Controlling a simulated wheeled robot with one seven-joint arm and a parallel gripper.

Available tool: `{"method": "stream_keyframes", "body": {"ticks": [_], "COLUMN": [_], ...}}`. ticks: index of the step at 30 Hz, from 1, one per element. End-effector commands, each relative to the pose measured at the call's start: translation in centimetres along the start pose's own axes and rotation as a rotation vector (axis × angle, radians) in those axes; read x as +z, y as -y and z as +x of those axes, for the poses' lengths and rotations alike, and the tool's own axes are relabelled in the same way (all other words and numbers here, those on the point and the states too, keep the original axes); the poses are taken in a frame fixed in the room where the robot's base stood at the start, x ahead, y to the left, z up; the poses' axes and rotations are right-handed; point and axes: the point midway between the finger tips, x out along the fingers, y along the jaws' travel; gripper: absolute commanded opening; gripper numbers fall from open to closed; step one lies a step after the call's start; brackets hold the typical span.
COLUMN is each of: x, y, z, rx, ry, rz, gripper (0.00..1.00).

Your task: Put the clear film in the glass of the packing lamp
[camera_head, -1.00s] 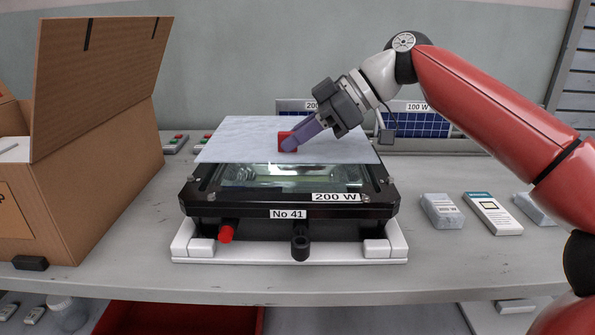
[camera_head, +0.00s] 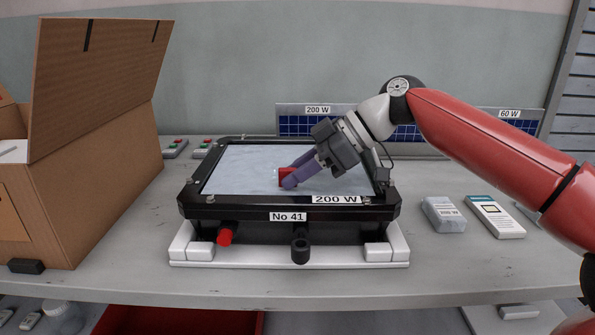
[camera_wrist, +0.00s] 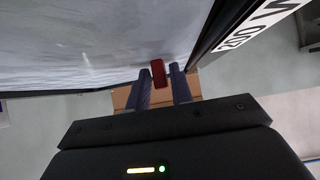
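The packing lamp (camera_head: 289,215), a black floodlight housing labelled No 41 and 200 W, lies face up on a white stand. The film (camera_head: 250,170), a pale cloudy sheet, lies flat inside the black frame over the glass; the glass beneath is hidden. A red tab (camera_head: 285,176) stands on the film; it shows in the wrist view too (camera_wrist: 158,73). My gripper (camera_head: 288,172) is at the tab from the right, tilted down. Its two purple fingers are spread, one on each side of the tab, with small gaps visible in the wrist view (camera_wrist: 160,80).
An open cardboard box (camera_head: 80,190) stands close at left. Solar panels (camera_head: 310,123) stand behind the lamp.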

Motion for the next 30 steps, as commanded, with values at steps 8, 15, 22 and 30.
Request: {"method": "stream_keyframes", "body": {"ticks": [8,15,22,30], "x": [0.0,-0.3,-0.4,-0.4], "y": [0.0,-0.1,-0.1,-0.1], "z": [0.0,-1.1,-5.9,-10.8], "rx": [0.000,0.003,0.004,0.002], "ry": [0.000,-0.002,-0.002,-0.001], "rz": [0.000,0.001,0.000,0.000], "gripper": [0.34,0.34,0.34,0.34]}}
